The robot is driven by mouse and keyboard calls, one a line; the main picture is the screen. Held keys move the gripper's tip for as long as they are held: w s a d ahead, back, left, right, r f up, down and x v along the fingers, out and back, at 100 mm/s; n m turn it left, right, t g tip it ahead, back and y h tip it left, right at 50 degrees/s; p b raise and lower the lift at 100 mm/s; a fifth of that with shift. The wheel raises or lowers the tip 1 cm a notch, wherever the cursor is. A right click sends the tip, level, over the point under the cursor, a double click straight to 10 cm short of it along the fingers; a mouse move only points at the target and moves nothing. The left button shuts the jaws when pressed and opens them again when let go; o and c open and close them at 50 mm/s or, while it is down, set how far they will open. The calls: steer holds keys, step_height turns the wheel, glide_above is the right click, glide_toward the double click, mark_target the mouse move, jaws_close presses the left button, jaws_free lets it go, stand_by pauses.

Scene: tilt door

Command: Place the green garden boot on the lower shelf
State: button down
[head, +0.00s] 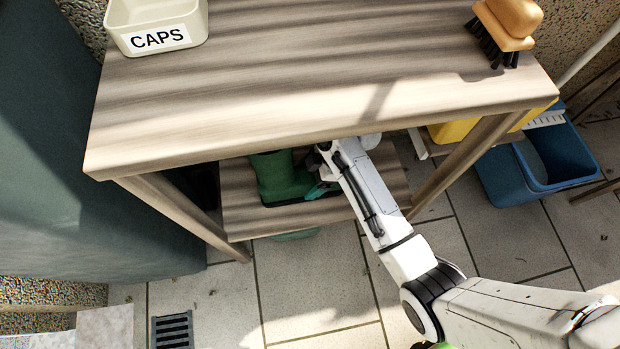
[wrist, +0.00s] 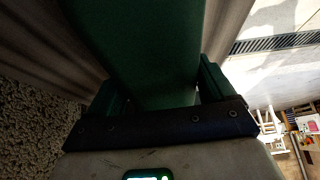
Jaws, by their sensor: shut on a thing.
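The green garden boot (head: 280,177) is under the table top, at the lower shelf (head: 240,216); its upper part is hidden by the top's front edge. Its dark sole appears at or very near the shelf surface; I cannot tell whether it touches. My gripper (head: 318,189) reaches in from the right beneath the top, its teal fingers at the boot's right side. In the wrist view the boot (wrist: 145,45) fills the space between the two fingers (wrist: 160,88), which are shut on it.
The table top (head: 300,75) overhangs the shelf closely above my arm. A CAPS bin (head: 157,38) and a brush (head: 505,28) stand on it. Table legs flank the opening. A blue bucket (head: 545,165) stands at right. Something green (head: 297,235) shows below the shelf.

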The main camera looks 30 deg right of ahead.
steer(key=shift+w, duration=0.1)
steer(key=shift+f, duration=0.1)
jaws_free()
steer(key=p+v, duration=0.4)
steer(key=v, duration=0.8)
steer(key=shift+p, duration=0.3)
